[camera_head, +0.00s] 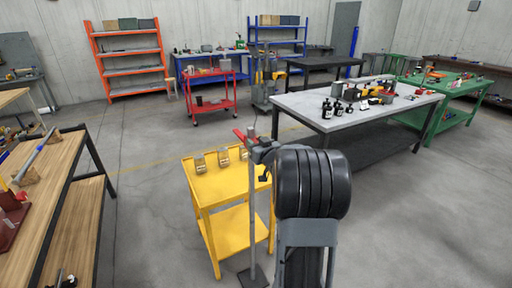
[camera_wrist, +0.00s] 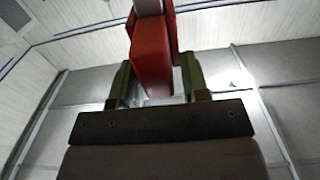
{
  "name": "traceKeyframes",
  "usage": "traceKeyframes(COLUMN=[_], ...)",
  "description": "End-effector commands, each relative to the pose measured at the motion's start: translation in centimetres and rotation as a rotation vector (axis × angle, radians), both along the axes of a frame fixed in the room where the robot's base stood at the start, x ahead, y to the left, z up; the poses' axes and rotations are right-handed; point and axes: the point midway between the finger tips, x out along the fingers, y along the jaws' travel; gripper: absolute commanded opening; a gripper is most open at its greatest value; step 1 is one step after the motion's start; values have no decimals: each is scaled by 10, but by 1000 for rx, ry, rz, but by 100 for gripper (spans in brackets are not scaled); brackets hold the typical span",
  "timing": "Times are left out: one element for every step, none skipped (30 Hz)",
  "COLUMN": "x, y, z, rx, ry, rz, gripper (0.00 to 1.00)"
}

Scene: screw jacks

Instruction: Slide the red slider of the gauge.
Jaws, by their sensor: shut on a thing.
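The gauge is a thin grey post (camera_head: 252,205) standing upright on a dark flat base (camera_head: 252,277) on the floor. In the wrist view the red slider (camera_wrist: 150,55) is a red block around the grey post (camera_wrist: 148,6). My gripper (camera_head: 262,148) is at the slider's height, beside the post. In the wrist view my gripper (camera_wrist: 157,72) has its two greenish fingers on either side of the red block, shut on it. My arm hides part of the area right of the post.
A wooden-topped bench (camera_head: 55,185) is at the left. A grey-topped table (camera_head: 350,105) stands behind my arm. Open floor lies between bench and cart.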

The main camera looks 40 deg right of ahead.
Motion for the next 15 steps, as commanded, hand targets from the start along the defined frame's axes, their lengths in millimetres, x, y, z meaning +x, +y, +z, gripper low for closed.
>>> traceKeyframes(x=[0, 0, 0, 0, 0, 0, 0, 0, 0, 0, 0, 0, 0, 0, 0], y=[0, 0, 0, 0, 0, 0, 0, 0, 0, 0, 0, 0, 0, 0, 0], z=[5, 5, 5, 4, 4, 4, 4, 4, 4, 4, 4, 4, 4, 3, 3], rx=[-3, -2, -2, -2, -2, -2, -2, -2, -2, -2, -2, -2, -2, -2, -2], ry=[-8, -8, -8, -8, -8, -8, -8, -8, -8, -8, -8, -7, -7, -6, -5], rz=[1, 1, 1, 1, 1, 1, 1, 1, 1, 1, 1, 1, 1, 1, 1], gripper=[0, 0, 0, 0, 0, 0, 0, 0, 0, 0, 43, 47, 50, 51, 51])
